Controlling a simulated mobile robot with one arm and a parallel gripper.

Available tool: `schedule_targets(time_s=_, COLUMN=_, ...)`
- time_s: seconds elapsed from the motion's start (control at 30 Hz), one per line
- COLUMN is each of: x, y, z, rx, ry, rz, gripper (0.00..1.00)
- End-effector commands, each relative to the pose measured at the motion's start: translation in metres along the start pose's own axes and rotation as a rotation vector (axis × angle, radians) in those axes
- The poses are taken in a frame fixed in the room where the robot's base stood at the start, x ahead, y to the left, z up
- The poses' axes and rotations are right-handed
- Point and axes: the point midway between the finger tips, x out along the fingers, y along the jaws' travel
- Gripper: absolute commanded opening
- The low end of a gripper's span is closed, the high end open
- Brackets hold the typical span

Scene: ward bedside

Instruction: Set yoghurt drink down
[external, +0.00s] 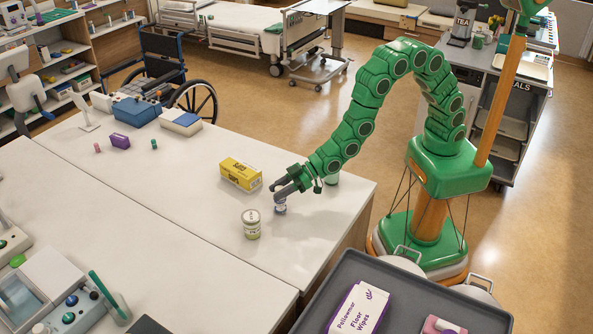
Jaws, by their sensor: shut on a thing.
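My gripper (281,190) is over the front right part of the white table (190,205). It is shut on a small pale item (280,208), likely the yoghurt drink, mostly hidden by the dark fingers. The item's lower end is at or just above the table top; I cannot tell if it touches.
A lidded jar with a greenish label (251,224) stands close to the left of my gripper. A yellow box (241,174) lies behind it. A pale green item (332,179) is partly behind my arm. A dark tray (410,290) is in front. The table's middle is clear.

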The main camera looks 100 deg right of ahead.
Motion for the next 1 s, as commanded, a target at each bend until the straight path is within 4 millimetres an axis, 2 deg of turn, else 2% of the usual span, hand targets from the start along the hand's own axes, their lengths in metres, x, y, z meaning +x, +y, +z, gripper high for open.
schedule_targets(time_s=0.43, x=0.0027, y=0.0, z=0.0071, rx=0.0, ry=-0.001, rz=0.0, gripper=0.0)
schedule_targets(time_s=0.47, x=0.0027, y=0.0, z=0.007, rx=0.0, ry=-0.001, rz=0.0, gripper=0.4)
schedule_targets(time_s=0.6, x=0.0027, y=0.0001, z=0.0069, rx=0.001, ry=-0.001, rz=0.0, gripper=0.61)
schedule_targets(time_s=1.0, x=0.002, y=0.0001, z=0.0052, rx=0.001, ry=0.0, rz=0.0, gripper=0.63)
